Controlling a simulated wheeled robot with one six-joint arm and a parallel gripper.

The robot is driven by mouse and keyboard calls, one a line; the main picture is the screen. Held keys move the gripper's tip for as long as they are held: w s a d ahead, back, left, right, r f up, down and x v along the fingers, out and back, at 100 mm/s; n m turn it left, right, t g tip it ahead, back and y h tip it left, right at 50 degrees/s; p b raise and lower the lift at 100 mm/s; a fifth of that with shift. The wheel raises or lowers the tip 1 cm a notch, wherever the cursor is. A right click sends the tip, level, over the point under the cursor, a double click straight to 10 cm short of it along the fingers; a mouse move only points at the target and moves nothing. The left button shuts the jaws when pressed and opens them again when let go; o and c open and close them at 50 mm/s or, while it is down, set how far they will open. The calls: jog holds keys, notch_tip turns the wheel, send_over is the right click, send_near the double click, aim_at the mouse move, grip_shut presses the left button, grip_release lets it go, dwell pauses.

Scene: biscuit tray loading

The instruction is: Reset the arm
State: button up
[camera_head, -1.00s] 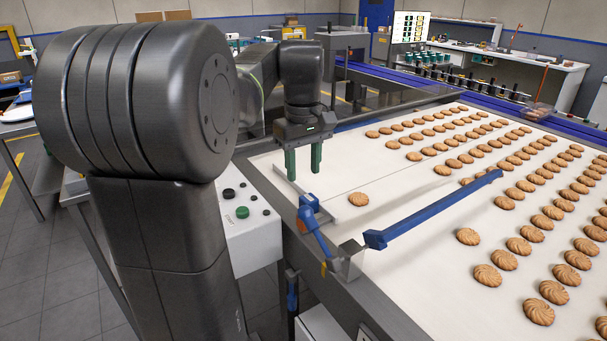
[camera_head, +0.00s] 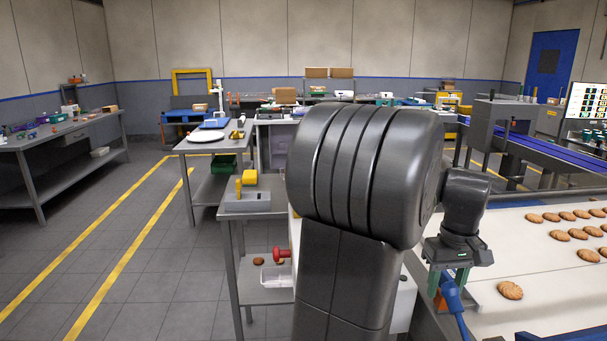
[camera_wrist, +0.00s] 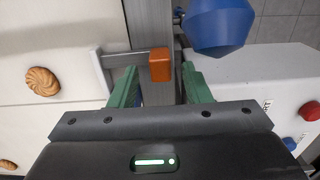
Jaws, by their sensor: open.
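My gripper (camera_head: 449,286) hangs fingers-down at the conveyor's near edge, seen at the lower right of the head view. In the wrist view its two green fingers (camera_wrist: 160,84) are apart with nothing held between them. An orange block (camera_wrist: 160,65) shows in the gap beyond the fingertips; I cannot tell how far below it is. A blue fixture part (camera_wrist: 220,25) is beside the right finger. A round biscuit (camera_head: 510,290) lies on the white belt right of my gripper, also at the left of the wrist view (camera_wrist: 42,81).
More biscuits (camera_head: 566,235) lie on the conveyor belt to the right. A control panel with red (camera_wrist: 310,111) and blue buttons is close on the right in the wrist view.

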notch_tip(320, 180, down, 3)
jog(key=shift+r, duration=0.1)
jog(key=shift+d, duration=0.7)
jog(key=shift+r, duration=0.1)
